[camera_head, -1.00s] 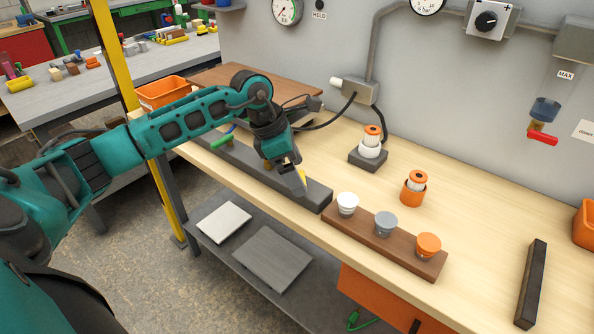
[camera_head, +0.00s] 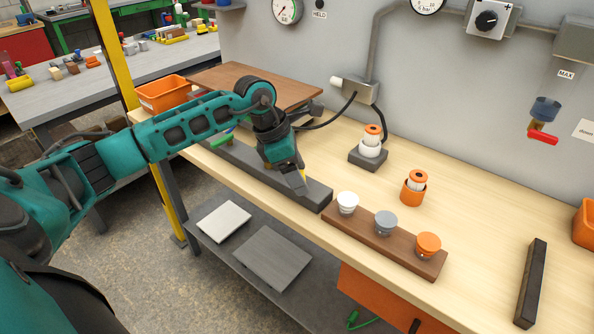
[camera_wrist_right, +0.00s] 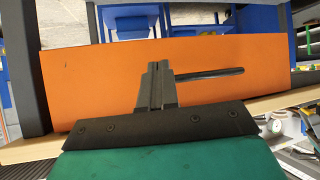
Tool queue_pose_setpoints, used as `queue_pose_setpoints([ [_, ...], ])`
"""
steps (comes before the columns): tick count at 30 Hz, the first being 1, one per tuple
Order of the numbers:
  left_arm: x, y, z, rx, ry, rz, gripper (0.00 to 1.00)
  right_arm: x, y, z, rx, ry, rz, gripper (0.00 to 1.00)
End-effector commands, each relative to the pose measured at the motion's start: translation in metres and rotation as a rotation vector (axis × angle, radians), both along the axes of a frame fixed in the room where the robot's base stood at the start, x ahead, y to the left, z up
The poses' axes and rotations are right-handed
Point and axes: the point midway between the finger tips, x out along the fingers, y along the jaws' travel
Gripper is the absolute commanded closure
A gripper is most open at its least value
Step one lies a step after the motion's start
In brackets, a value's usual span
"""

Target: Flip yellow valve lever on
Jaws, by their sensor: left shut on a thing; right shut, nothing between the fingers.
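The yellow valve lever (camera_head: 302,173) shows only as a small yellow patch at the fingers of my left gripper (camera_head: 300,187). The gripper is shut on it, just above the right part of a long dark grey bar (camera_head: 318,194). The gripper and forearm hide the rest of the lever and its valve. A green lever (camera_head: 222,140) shows farther left on the same bar, partly behind my left arm. In the right wrist view my right gripper (camera_wrist_right: 157,68) is shut and empty, in front of an orange panel (camera_wrist_right: 95,85) with a dark bar handle (camera_wrist_right: 210,75).
A brown rack (camera_head: 405,246) with white, grey and orange round pieces stands right of the grey bar. Behind are an orange cup (camera_head: 412,193) and a stacked white-and-orange piece (camera_head: 370,142). A black bar (camera_head: 531,285) lies at right. The bench between is clear.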

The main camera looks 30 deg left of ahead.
Motion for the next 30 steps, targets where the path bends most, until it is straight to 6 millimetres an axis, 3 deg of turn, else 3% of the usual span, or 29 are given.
queue_pose_setpoints([
  [11,0.001,0.002,0.000,0.000,-0.003,-0.057,0.61,0.000,0.000,-0.006,0.000,0.000,0.000,1.00],
  [30,0.002,0.013,-0.001,-0.001,-0.003,-0.543,0.61,0.000,0.000,-0.040,0.000,0.000,0.000,1.00],
])
